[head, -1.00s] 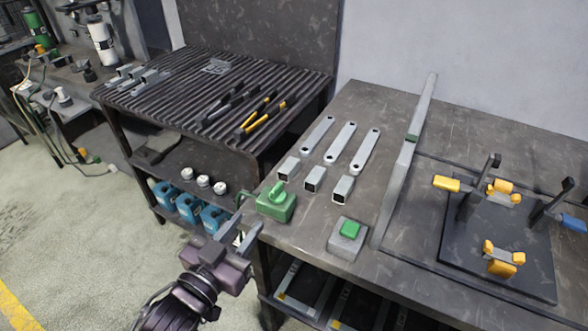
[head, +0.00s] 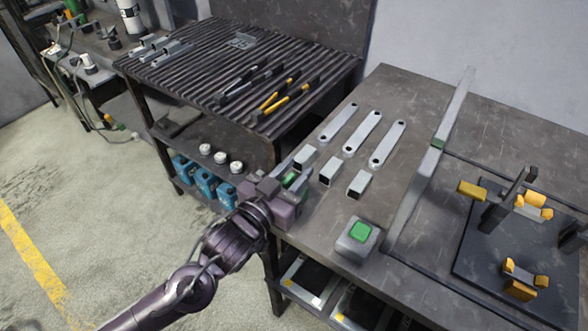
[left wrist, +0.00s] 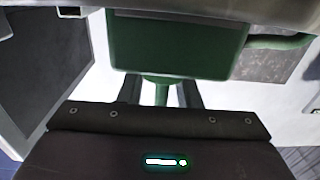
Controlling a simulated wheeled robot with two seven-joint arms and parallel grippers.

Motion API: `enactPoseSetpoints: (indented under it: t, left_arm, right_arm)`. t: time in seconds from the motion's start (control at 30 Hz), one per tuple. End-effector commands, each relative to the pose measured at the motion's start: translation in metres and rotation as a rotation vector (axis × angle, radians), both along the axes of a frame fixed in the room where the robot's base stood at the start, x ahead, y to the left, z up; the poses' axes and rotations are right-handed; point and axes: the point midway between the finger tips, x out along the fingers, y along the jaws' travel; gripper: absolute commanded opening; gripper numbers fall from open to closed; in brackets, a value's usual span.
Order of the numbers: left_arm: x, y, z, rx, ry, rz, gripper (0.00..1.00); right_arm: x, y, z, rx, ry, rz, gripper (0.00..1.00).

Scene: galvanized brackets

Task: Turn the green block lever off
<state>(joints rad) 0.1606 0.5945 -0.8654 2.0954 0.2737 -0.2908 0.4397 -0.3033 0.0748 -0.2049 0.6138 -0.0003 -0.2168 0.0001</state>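The green block lever is at the front left corner of the right-hand table. In the head view only a small part of the green block (head: 290,180) shows past my left gripper (head: 291,174), which hides most of it. In the left wrist view the green block (left wrist: 178,45) fills the upper middle, and a narrow green lever (left wrist: 162,92) sticks out of it towards the palm. The fingers of my left gripper (left wrist: 160,88) are spread, one on each side of this lever, with gaps visible. My right gripper is out of view.
A grey box with a green button (head: 358,238) stands right of my gripper. Grey square tubes (head: 331,172) and flat bars (head: 362,131) lie behind. Blue bottles (head: 205,182) stand on a lower shelf.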

Motion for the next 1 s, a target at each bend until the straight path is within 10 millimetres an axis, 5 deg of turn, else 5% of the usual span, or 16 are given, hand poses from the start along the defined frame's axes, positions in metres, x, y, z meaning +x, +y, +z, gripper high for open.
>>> enactPoseSetpoints:
  t: [0.23,0.5,1.0]
  left_arm:
    - [0.001,-0.0007,-0.0003,0.0,0.0,0.0,0.31]
    - [0.0007,-0.0005,-0.0003,0.0,0.0,0.0,0.0]
    - [0.002,0.0007,-0.0001,0.0,0.0,0.065,0.0]
  right_arm:
    - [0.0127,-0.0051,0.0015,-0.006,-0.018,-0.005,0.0]
    - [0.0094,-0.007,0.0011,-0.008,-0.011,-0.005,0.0]
    - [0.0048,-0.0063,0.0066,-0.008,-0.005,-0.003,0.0]
